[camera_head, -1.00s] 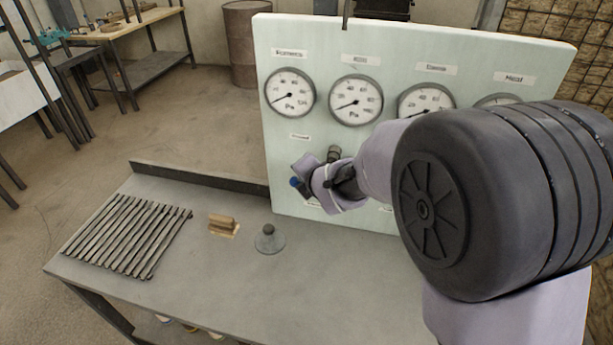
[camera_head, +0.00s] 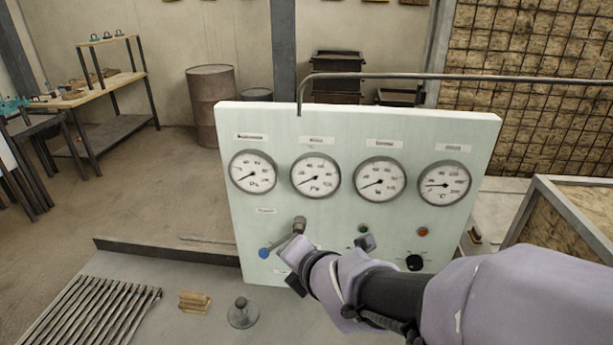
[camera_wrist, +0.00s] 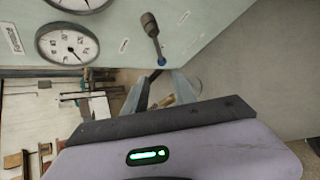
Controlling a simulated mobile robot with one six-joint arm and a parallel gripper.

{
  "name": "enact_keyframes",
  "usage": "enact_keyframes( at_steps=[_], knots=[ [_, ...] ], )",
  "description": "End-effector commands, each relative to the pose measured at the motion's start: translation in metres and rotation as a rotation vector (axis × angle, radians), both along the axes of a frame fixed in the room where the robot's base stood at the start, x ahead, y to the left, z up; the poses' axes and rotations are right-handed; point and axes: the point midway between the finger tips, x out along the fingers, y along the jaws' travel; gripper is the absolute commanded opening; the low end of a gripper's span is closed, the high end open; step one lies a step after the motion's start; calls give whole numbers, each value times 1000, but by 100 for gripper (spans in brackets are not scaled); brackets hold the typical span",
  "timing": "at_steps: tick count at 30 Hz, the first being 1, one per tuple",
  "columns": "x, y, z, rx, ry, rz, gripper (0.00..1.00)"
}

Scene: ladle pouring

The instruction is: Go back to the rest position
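My gripper (camera_head: 290,272) is in front of the lower left part of the pale green gauge panel (camera_head: 330,220). In the wrist view, the two fingers (camera_wrist: 160,88) stand apart with nothing gripped between them. A metal lever (camera_head: 299,228) with a blue end (camera_head: 265,253) sticks out of the panel. In the wrist view, the lever (camera_wrist: 153,38) lies just beyond the fingertips, its blue end (camera_wrist: 161,62) close to them. I cannot tell whether they touch. My forearm covers the lower right of the panel.
A row of gauges (camera_head: 315,176) and a black knob (camera_head: 414,262) are on the panel. Metal bars (camera_head: 95,310), a wooden block (camera_head: 194,301) and a grey cone-shaped piece (camera_head: 243,313) lie on the workbench (camera_head: 165,272). A wooden crate (camera_head: 570,215) stands at the right.

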Motion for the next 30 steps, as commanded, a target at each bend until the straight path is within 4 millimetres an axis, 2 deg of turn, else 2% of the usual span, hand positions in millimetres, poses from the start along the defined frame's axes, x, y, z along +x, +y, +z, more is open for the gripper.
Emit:
enact_keyframes(
  at_steps=[3,5,8,9,11,12,15,18,21,30],
  knots=[
    [0,-1,0,3,2,-6,33],
    [-2,-13,4,54,36,-85,33],
    [-24,-71,20,361,213,-520,33],
    [-43,-98,25,552,305,-768,33],
    [-79,-128,29,855,436,-1133,33],
    [-104,-140,29,1050,514,-1356,33],
    [-157,-149,29,1457,677,-1805,33],
    [-188,-144,29,1688,779,-2065,33],
    [-199,-141,29,1761,816,-2157,33],
    [-199,-141,29,1759,817,-2159,33]
  ],
)
